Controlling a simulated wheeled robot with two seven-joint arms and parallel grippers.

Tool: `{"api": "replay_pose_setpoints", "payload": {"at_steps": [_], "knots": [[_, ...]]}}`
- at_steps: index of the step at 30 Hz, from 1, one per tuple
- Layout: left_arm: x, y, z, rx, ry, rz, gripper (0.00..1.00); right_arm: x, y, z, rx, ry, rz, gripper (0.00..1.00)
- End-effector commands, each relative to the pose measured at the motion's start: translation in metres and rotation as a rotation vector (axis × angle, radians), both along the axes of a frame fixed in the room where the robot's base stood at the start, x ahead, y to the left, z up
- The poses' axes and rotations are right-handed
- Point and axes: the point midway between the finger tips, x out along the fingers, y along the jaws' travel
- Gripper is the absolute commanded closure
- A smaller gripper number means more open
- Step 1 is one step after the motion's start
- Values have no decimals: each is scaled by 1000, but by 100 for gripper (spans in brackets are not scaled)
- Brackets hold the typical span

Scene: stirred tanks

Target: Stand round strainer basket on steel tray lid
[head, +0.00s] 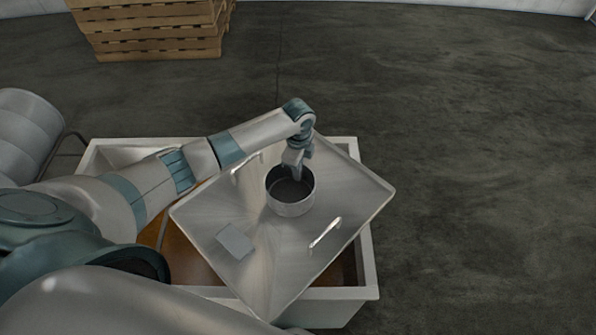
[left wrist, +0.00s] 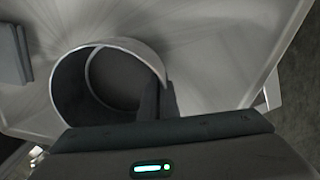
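The round strainer basket (head: 291,208) is a grey metal cylinder with an open top and a dark inside. It is upright over the middle of the steel tray lid (head: 210,215), and I cannot tell whether it touches the lid. My left gripper (head: 296,172) reaches down at the basket's far rim. In the left wrist view, its dark fingers (left wrist: 158,100) are on either side of the basket's wall (left wrist: 72,90), close together on it. The lid (left wrist: 215,50) also shows there. My right gripper is not in view.
The lid lies askew across a pale rectangular tank (head: 368,262) with brown contents. A small grey block (head: 235,240) and handles, one at the right (head: 325,233), are on the lid. A wooden pallet stack (head: 155,30) stands at the back. The floor to the right is clear.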

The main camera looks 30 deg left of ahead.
Motion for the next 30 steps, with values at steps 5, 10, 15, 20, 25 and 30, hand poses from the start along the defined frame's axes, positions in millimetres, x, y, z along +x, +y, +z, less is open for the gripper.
{"api": "replay_pose_setpoints", "payload": {"at_steps": [5, 10, 15, 20, 25, 30], "knots": [[1, 0, -9, -1, -1, -1, 100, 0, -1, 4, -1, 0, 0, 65], [1, 0, -9, 0, -2, -1, 100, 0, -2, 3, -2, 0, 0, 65], [0, 0, -12, 0, -1, -1, 100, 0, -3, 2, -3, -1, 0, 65], [0, 0, -12, 0, -1, -1, 79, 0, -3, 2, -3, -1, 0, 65], [0, 0, -12, 0, -1, -1, 79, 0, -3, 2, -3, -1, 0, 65], [1, 0, -9, 0, -2, -1, 79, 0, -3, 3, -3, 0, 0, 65]]}}
